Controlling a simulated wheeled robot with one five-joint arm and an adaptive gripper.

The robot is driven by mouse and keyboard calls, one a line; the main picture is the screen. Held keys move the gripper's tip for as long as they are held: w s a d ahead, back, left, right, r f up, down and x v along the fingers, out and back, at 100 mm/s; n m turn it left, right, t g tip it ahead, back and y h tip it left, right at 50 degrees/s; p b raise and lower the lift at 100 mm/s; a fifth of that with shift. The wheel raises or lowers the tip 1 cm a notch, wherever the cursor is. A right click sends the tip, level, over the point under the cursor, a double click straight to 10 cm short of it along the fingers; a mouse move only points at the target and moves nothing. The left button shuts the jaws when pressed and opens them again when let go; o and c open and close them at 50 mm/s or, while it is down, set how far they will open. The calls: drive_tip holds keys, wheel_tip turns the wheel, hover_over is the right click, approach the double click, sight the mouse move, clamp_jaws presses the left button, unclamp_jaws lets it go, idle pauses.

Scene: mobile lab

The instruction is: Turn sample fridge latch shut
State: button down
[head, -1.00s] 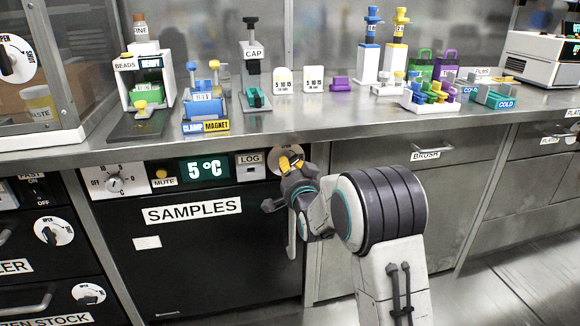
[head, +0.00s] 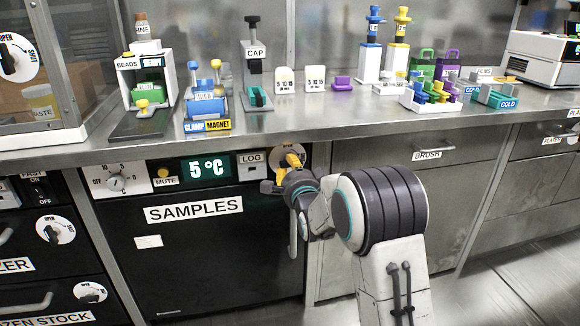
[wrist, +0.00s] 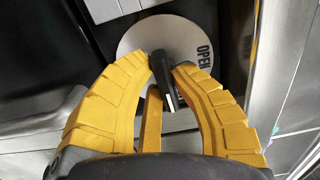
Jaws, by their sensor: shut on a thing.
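The sample fridge (head: 200,255) has a black door with a SAMPLES label, under the bench. Its latch is a pale round dial at the door's upper right, mostly behind my gripper (head: 292,160) in the head view. In the wrist view, the dial (wrist: 134,42) reads OPEN near its right edge. A dark latch handle (wrist: 164,84) with a pale end stands out from it. My gripper (wrist: 166,70) has its yellow fingers shut on this handle, one fingertip on each side. The other dial markings are hidden.
The fridge panel has a 5 °C display (head: 205,169), a MUTE button and a LOG slot (head: 250,166). The vertical door handle (head: 293,236) hangs just below my gripper. The metal bench edge (head: 330,132) runs close above it.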

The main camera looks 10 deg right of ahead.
idle(0.5)
drive_tip(key=c, duration=1.1)
unclamp_jaws()
drive_tip(key=shift+o, duration=0.2)
drive_tip(key=s, duration=1.2)
drive_tip(key=shift+r, duration=0.1)
